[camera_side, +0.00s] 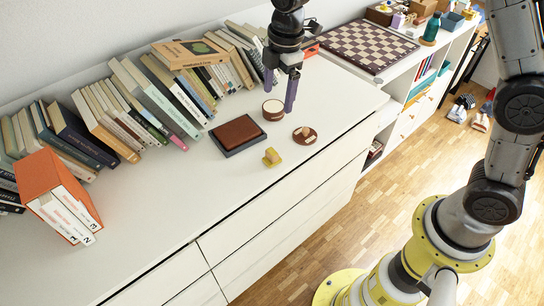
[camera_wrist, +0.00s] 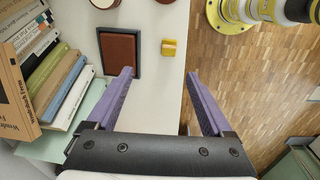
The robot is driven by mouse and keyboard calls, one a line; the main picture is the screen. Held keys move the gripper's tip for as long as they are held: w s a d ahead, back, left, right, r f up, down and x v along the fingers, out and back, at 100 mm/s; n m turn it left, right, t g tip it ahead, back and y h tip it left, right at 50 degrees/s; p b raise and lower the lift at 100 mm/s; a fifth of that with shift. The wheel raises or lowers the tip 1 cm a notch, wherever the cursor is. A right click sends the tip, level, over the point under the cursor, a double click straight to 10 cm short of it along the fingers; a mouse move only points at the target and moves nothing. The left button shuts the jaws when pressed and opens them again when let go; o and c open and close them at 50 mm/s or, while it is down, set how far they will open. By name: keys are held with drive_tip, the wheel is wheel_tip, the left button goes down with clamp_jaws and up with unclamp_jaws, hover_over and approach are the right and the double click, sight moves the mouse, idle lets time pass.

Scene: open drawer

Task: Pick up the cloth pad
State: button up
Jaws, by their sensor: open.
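A reddish-brown rectangular pad (camera_side: 238,131) lies on a dark rectangular tray (camera_side: 246,149) on the white cabinet top. It looks like the cloth pad, though I cannot tell its material. In the wrist view the pad (camera_wrist: 118,48) and the tray's dark rim (camera_wrist: 138,57) show ahead of my left finger. My gripper (camera_side: 279,98) is open and empty above the cabinet top, by the round cream-topped pot (camera_side: 273,110) in the side view.
A small yellow block (camera_side: 272,157) and a round brown piece with a wooden knob (camera_side: 305,135) stand near the tray. Leaning books (camera_side: 160,100) line the wall. A chessboard (camera_side: 368,46) lies at the back right.

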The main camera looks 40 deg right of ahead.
drive_tip(key=g, duration=0.1)
hover_over(272, 151)
wheel_tip(272, 151, down, 13)
drive_tip(key=shift+s+d, duration=0.1)
drive_tip(key=shift+s, duration=0.05)
drive_tip(key=shift+f, duration=2.9)
clamp_jaws()
